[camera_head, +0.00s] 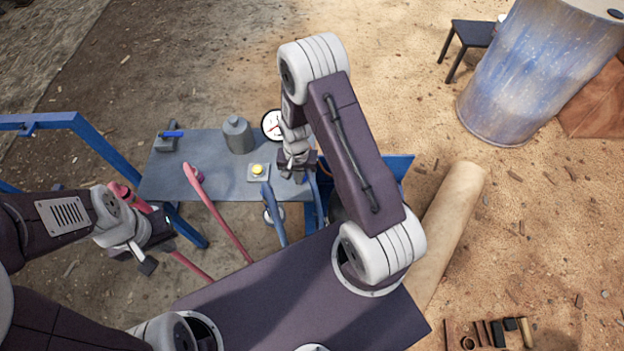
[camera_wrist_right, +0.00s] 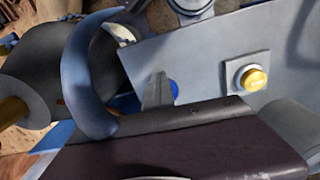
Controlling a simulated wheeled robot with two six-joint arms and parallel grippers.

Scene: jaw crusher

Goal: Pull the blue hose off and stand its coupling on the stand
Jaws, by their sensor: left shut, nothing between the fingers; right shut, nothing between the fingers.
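The blue hose (camera_head: 276,215) rises in front of the grey bench, just left of my right gripper, its upper end near the yellow button. A thick blue hose loop (camera_wrist_right: 77,75) arcs close on the left of the right wrist view. My right gripper (camera_head: 289,172) is shut and empty over the bench's right end; its grey finger (camera_wrist_right: 157,92) shows apart from the loop. My left gripper (camera_head: 147,265) is shut and empty at the lower left, beside a red hose (camera_head: 215,208). The coupling's join is hidden, and I cannot tell which part is the stand.
The grey bench (camera_head: 215,182) carries a yellow button (camera_head: 258,169), a grey canister (camera_head: 237,135), a round gauge (camera_head: 271,124) and a small block with a blue lever (camera_head: 171,134). A blue frame (camera_head: 40,121) stands at left. A large barrel (camera_head: 535,75) stands at upper right.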

